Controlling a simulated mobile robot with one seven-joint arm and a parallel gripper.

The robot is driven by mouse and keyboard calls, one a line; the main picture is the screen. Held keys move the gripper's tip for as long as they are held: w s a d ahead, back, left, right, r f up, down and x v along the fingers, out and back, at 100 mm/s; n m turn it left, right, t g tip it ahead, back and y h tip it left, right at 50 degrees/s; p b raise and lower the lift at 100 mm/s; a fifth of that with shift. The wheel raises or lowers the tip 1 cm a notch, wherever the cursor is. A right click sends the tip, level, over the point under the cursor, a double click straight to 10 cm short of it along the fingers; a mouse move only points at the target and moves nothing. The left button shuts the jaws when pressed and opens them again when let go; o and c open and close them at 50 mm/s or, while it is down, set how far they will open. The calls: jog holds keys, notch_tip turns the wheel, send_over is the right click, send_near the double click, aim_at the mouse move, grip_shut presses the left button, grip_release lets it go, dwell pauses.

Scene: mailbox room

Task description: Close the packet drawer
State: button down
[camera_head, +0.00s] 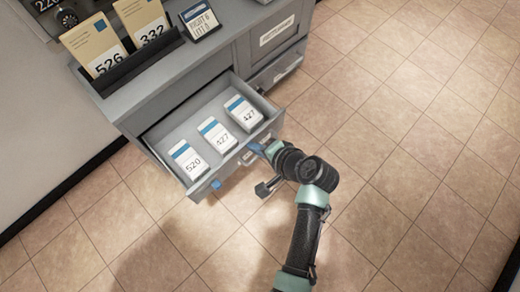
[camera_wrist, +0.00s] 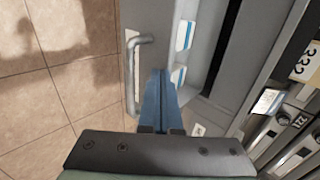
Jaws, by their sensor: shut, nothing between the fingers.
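The grey packet drawer (camera_head: 168,140) is pulled out of the cabinet and stands open in the head view. White-and-blue packets (camera_head: 217,135) lie in a row inside, marked 520, 427 and 427. In the wrist view, the drawer's metal handle (camera_wrist: 133,75) is on the left, and packets (camera_wrist: 184,35) show beyond the front panel. My gripper (camera_head: 262,149) is at the drawer front, near its right end. Its blue fingers (camera_wrist: 160,88) are shut with nothing between them, beside the handle. I cannot tell whether they touch the panel.
The grey cabinet (camera_head: 226,50) carries a dark holder with envelopes 526 (camera_head: 95,48) and 332 (camera_head: 142,22), and a small sign (camera_head: 199,20). Another labelled drawer front (camera_head: 276,72) is shut to the right. The tiled floor (camera_head: 420,130) to the right is clear.

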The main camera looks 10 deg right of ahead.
jog(key=w+a+b, duration=0.2)
jog(key=w+a, duration=1)
jog(key=w, duration=0.5)
jog(key=shift+w+a+r+b, duration=0.15)
jog(key=shift+w+a+b, duration=0.1)
jog(key=shift+a+b, duration=0.1)
